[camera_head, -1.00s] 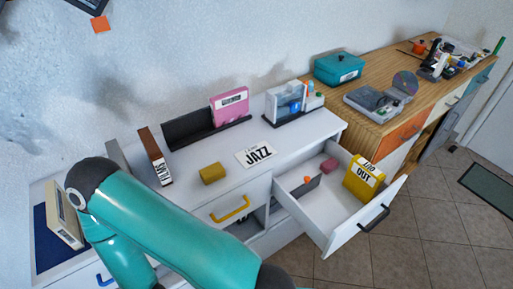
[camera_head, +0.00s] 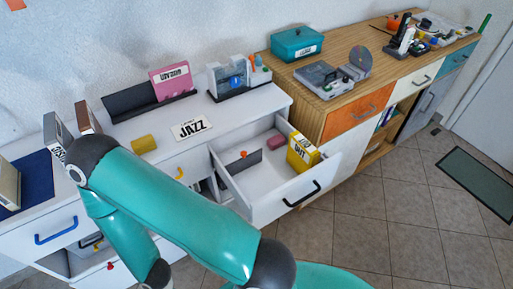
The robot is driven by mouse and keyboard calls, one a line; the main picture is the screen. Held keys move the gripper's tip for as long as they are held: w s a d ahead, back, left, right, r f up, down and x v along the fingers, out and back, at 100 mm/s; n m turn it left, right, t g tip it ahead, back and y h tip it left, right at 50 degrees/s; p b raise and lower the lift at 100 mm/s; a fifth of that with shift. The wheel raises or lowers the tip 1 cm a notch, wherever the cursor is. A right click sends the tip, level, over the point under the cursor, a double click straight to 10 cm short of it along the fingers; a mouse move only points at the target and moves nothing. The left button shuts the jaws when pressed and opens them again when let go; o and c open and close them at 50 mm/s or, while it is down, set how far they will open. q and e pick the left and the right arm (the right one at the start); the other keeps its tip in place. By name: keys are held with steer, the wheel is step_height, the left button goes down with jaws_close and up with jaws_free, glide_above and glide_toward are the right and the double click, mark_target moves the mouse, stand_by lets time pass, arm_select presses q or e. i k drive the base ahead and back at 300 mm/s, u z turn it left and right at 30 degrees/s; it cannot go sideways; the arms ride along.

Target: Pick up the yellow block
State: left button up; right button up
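A small yellow block (camera_head: 144,144) lies on the white cabinet top, left of the white "JAZZ" card (camera_head: 192,128). My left arm, teal with dark joints, crosses the lower left of the head view, in front of the cabinet. Its elbow is near the block's left side, and the forearm runs down out of the frame. Neither the left nor the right gripper shows. A yellow "OUT" box (camera_head: 302,152) stands in the open white drawer (camera_head: 265,205), to the right of the block.
A pink box (camera_head: 171,82) stands in a black rack behind the block. Two upright cases (camera_head: 88,117) stand at its left. The open drawer juts out at the front. A wooden sideboard (camera_head: 330,112) with a teal box (camera_head: 297,43) extends right.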

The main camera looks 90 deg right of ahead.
mark_target(302, 156)
steer(key=z, duration=0.85)
steer(key=k, duration=0.7)
steer(key=z, duration=1.15)
steer(key=i, duration=0.45)
steer(key=u, duration=0.25)
steer(key=k, duration=0.7)
steer(key=z, duration=0.25)
steer(key=i, duration=0.55)
